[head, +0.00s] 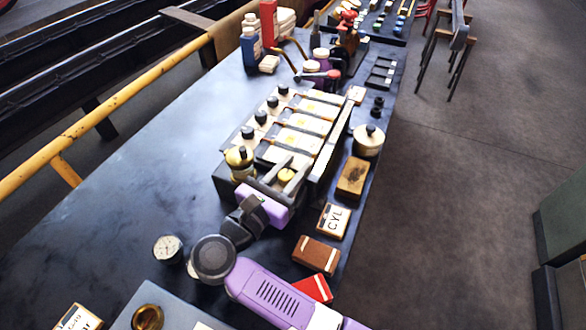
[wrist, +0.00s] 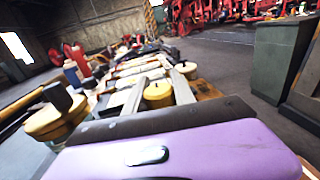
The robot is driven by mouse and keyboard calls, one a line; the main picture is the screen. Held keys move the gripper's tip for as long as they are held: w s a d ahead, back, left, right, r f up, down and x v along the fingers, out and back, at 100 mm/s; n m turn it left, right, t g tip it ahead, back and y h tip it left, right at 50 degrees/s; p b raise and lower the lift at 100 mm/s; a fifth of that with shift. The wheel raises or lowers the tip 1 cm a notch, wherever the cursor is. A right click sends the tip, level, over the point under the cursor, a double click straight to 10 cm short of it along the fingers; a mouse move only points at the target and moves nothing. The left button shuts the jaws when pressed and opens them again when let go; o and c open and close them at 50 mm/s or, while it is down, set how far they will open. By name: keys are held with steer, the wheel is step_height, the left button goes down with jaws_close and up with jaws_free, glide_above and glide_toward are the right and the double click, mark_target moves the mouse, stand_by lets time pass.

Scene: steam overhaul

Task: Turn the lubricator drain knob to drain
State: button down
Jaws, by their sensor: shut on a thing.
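The lubricator (head: 300,137) is a dark box on the bench with cream panels and a row of black-topped knobs along its left side. A small round yellow knob (head: 286,175) at its near end appears to be the drain knob. My gripper (head: 287,174) has one finger on each side of this knob and is shut on it. The wrist view shows the yellow knob (wrist: 158,94) between the two grey fingers (wrist: 157,88). I cannot read any drain mark or tell the knob's turned position.
A brass cup with a black top (head: 240,157) stands just left of my gripper. A lidded cream pot (head: 368,140), a brown block (head: 353,178) and a CYL card (head: 332,221) lie to the right. A gauge (head: 167,249) lies on the bench. The left bench surface is mostly clear.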

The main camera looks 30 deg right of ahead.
steer(key=c, duration=1.1)
jaws_free()
steer(key=shift+o, duration=0.2)
steer(key=shift+r, duration=0.1)
step_height(320, 180, up, 20)
steer(key=b, duration=0.1)
steer(key=shift+b, duration=0.3)
